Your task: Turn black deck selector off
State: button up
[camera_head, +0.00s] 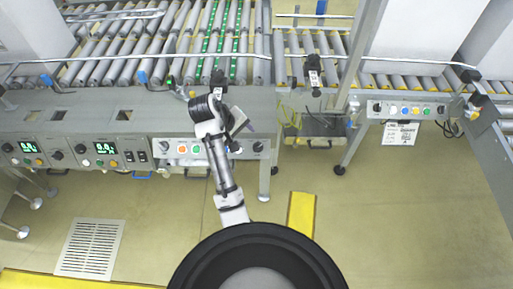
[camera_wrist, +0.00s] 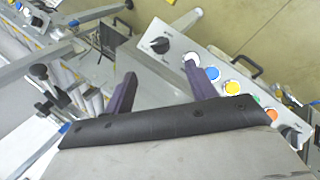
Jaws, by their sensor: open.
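A light control panel (camera_head: 173,157) sits below the middle conveyor. It carries a black selector knob (camera_head: 258,147) at its right end and another black knob (camera_head: 165,146) at its left end. I cannot read which is the deck selector. My gripper (camera_head: 243,124) is above the panel's right half and hides some buttons. In the wrist view, my gripper (camera_wrist: 163,82) has its two purple fingers apart, with nothing held between them.
White, blue (camera_wrist: 212,73), yellow (camera_wrist: 232,88), green and orange buttons line the panel. A similar panel (camera_head: 405,110) hangs at right. Display boxes (camera_head: 100,150) are at left. Roller conveyors (camera_head: 130,55) lie behind. A handle (camera_wrist: 250,68) juts below the panel. The floor in front is mostly clear.

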aim_at(257, 147)
jog(key=x, duration=1.1)
jog(key=shift+w+d+f, duration=0.1)
jog(key=shift+d+f, duration=0.05)
jog(key=shift+f, duration=0.2)
jog(key=c, duration=1)
